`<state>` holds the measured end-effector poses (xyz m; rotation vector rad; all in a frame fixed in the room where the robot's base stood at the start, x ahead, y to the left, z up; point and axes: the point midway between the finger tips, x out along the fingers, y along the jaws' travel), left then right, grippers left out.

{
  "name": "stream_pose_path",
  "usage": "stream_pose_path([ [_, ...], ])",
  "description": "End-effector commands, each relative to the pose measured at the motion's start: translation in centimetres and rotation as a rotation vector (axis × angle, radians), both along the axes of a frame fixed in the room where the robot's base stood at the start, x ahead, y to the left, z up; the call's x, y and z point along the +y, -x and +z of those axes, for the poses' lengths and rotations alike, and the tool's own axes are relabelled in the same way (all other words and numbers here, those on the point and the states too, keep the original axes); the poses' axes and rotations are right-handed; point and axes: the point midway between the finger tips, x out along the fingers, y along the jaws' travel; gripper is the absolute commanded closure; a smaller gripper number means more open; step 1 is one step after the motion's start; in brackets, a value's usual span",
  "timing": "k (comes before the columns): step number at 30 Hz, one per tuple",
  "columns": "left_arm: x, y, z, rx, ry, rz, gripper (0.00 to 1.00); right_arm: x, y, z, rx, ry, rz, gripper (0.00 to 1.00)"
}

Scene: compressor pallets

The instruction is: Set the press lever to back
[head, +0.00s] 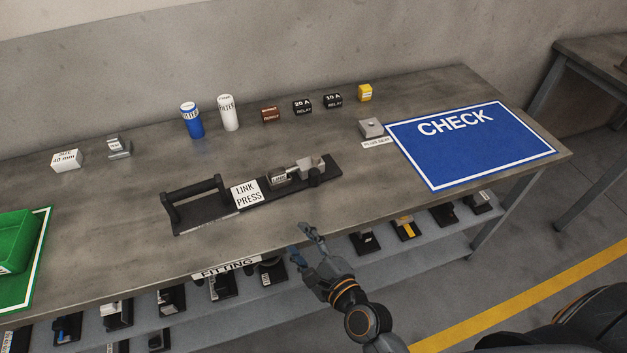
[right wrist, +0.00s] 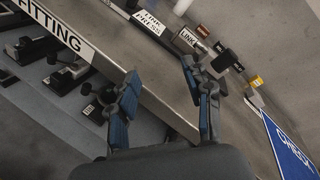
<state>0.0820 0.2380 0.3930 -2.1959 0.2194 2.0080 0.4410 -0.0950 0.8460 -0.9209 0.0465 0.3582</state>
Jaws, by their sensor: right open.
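The link press (head: 240,210) lies along the front middle of the workbench, a long black base with a white LINK PRESS label (head: 246,194). A black U-shaped bar (head: 195,193) stands at its left end. A grey LINK block (head: 279,178) and a metal piece with a black knob (head: 314,180) sit towards its right end. I cannot tell for sure which part is the lever. My right gripper (head: 304,241) is open and empty, in front of the press near the bench's front edge. In the right wrist view, the black knob (right wrist: 224,61) is beyond its open fingers (right wrist: 160,75). My left gripper is out of view.
Blue and white filters (head: 191,121), relays (head: 302,107) and small blocks stand along the back. A blue CHECK mat (head: 470,145) lies at right, a green tray (head: 15,243) at left. A lower shelf (head: 285,285) holds several fittings. The bench between press and filters is clear.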

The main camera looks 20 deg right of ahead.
Motion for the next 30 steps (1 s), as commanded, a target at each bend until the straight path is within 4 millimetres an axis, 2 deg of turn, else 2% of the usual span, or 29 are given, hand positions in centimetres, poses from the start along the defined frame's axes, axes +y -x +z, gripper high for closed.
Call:
stream_pose_path([
  [3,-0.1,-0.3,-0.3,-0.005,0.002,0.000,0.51,-1.9,-1.2,2.0,-0.030,-0.356,-0.183,0.50],
  [6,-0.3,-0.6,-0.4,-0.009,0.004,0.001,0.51,-3.8,-1.7,3.1,-0.057,-0.629,-0.314,0.50],
  [10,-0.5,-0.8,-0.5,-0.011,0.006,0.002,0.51,-5.6,-1.8,3.6,-0.086,-0.854,-0.420,0.50],
  [14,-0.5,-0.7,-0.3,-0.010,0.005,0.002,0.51,-6.3,-2.1,3.8,-0.097,-0.926,-0.451,0.50],
  [17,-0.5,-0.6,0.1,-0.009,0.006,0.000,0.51,-6.4,-3.2,4.0,-0.098,-0.926,-0.451,0.50],
  [30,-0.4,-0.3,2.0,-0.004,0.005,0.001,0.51,-7.2,-12.1,4.0,-0.097,-0.921,-0.449,0.50],
])
